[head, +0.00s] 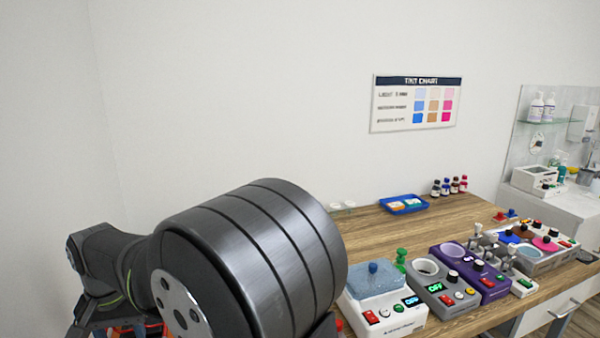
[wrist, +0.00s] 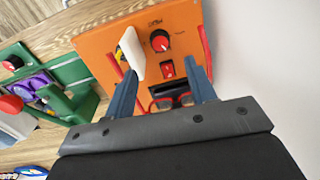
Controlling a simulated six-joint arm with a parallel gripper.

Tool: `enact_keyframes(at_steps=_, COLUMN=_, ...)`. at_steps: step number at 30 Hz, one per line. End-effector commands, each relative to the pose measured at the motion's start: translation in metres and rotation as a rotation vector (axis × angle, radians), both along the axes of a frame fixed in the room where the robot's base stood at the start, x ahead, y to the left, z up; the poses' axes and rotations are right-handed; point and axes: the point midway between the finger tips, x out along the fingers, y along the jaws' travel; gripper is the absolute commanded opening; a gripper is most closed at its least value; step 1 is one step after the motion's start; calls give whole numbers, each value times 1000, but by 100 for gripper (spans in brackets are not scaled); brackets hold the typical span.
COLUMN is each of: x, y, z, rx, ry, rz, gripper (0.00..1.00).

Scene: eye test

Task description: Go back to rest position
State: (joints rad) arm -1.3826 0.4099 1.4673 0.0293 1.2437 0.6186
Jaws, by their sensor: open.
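My gripper (wrist: 160,66) shows in the wrist view with its two blue-grey fingers spread apart and nothing clamped between them. It points at an orange device (wrist: 98,62) with a black and red knob, a red switch and red side rails. A white block (wrist: 132,52) on the device shows beside the left fingertip; I cannot tell whether they touch. A dark, red-rimmed part of the device shows between the fingers, partly hidden by the gripper body. In the head view my arm fills the lower left, and my gripper is not visible there.
A green device (wrist: 62,88) stands left of the orange one. In the head view, the wooden table (head: 365,240) holds a white unit (head: 400,322), a grey unit (head: 440,303), a purple unit (head: 490,290), a blue tray (head: 404,211) and small bottles (head: 450,187). A white wall stands behind.

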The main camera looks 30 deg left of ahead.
Motion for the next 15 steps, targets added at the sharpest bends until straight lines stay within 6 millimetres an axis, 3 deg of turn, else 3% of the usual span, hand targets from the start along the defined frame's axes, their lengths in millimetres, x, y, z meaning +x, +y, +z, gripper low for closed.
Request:
enact_keyframes(at_steps=12, x=-2, y=1, z=-86, rx=-5, ry=1, rz=0, gripper=51)
enact_keyframes(at_steps=14, x=-3, y=1, z=-97, rx=-3, ry=1, rz=2, gripper=51)
enact_keyframes(at_steps=15, x=-2, y=2, z=-93, rx=1, ry=0, rz=40, gripper=51)
